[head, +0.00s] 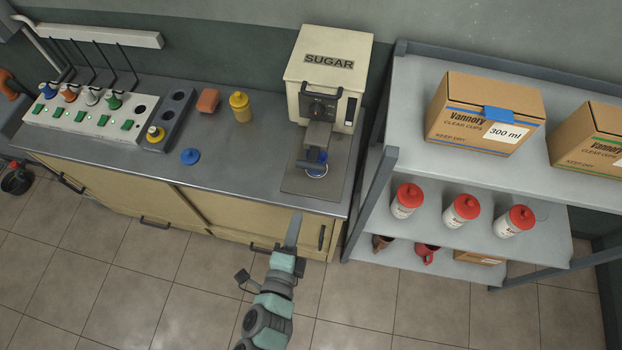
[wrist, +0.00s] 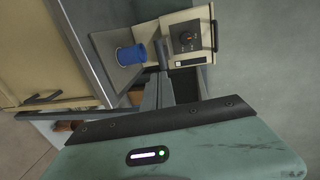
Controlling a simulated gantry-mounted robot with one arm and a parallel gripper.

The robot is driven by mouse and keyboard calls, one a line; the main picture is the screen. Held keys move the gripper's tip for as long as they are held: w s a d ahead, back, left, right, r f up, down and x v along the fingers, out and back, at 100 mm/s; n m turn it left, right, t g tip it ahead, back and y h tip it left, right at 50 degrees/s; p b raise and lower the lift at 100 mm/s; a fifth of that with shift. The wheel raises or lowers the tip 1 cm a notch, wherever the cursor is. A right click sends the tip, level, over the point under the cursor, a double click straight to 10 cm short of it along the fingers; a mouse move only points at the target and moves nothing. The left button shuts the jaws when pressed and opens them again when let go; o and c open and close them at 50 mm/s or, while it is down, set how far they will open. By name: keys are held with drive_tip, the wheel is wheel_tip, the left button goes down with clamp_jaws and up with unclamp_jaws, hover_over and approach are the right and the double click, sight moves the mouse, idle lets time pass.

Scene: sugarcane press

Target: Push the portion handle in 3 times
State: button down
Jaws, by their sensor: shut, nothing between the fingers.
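The sugar dispenser (head: 325,78) is a cream box labelled SUGAR, with a dial on its front, on the worktop. A grey spout part (head: 317,136) sticks out below the dial, and a dark handle-like part (head: 313,157) shows at its front end, which I take for the portion handle. A blue cup (head: 317,168) stands below, partly hidden. It also shows in the wrist view (wrist: 131,58), left of the dark part (wrist: 162,52). My gripper (head: 294,222) is shut and empty, in front of the counter edge, apart from the dispenser in the head view.
The grey shelf (head: 420,90) stands right of the counter, with cartons and red-capped bottles (head: 461,210). A yellow bottle (head: 240,106), a sponge (head: 208,101) and a blue lid (head: 190,156) lie left of the dispenser. Cabinet handles (head: 321,237) stick out below the counter edge.

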sight(311, 168)
drive_tip(key=b+x, duration=0.2)
drive_tip(key=x, duration=1.1)
drive_tip(key=shift+r, duration=0.1)
drive_tip(key=shift+w+d+f, duration=0.1)
drive_tip(key=shift+w+f, duration=0.1)
drive_tip(key=shift+w, duration=0.25)
drive_tip(key=x, duration=0.1)
drive_tip(key=b+x, duration=0.2)
drive_tip(key=shift+w+d+r, duration=0.15)
drive_tip(key=shift+w+r, duration=0.05)
drive_tip(key=shift+w, duration=0.25)
